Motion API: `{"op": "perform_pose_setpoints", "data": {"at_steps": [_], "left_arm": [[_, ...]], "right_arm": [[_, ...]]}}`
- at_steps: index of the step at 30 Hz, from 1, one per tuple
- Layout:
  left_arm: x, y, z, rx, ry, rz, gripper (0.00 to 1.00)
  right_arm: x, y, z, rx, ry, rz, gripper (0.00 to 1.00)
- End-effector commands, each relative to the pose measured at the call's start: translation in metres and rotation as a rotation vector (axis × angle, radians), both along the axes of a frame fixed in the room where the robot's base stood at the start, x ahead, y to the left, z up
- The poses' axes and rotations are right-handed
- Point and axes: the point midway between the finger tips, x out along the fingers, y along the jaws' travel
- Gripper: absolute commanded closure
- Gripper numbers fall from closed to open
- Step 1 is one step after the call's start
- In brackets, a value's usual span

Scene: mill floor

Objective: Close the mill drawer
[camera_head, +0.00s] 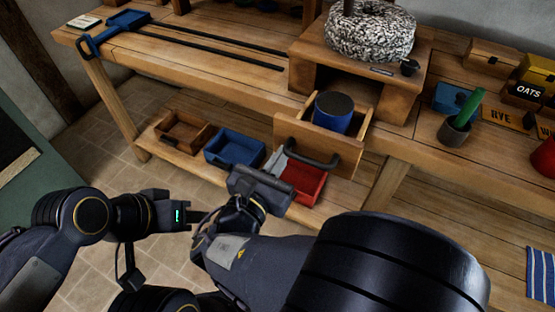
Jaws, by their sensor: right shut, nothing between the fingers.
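The wooden mill drawer (291,132) is pulled out from under the mill, with its front panel facing me. A dark curved handle (306,156) is on the front. A blue cylindrical container with a dark top (333,111) stands in the drawer. The mill's speckled round stone (370,32) sits on its wooden housing above. My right gripper (277,163) is shut and empty, just below and left of the handle; I cannot tell whether it touches the drawer. My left gripper (196,216) is lower left, away from the drawer; its fingers are not clear.
A low shelf holds a brown tray (183,131), a blue tray (234,149) and a red tray (302,181). On the bench, a grey cup with a green tool (456,132) and grain boxes (528,92) stand to the right. A blue-ended frame with dark rails (210,41) lies left.

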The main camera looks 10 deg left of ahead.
Motion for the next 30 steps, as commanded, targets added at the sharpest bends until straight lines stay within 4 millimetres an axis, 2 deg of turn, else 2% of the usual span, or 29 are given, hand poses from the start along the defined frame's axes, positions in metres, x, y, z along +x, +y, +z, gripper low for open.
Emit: {"op": "perform_pose_setpoints", "data": {"at_steps": [13,17,23,30], "left_arm": [[0.000,0.000,-0.001,0.000,0.000,0.000,0.64],[0.000,0.000,0.000,0.000,0.000,0.000,0.64],[0.000,0.000,0.003,0.000,0.000,0.000,0.64],[0.000,0.000,0.006,0.000,0.000,0.000,0.64]], "right_arm": [[0.001,-0.001,0.000,0.000,0.000,0.002,1.00],[0.007,-0.003,0.000,0.000,0.001,0.000,1.00],[0.034,-0.013,0.001,0.001,0.002,-0.004,1.00],[0.088,-0.031,0.000,0.000,0.001,-0.005,1.00]]}}
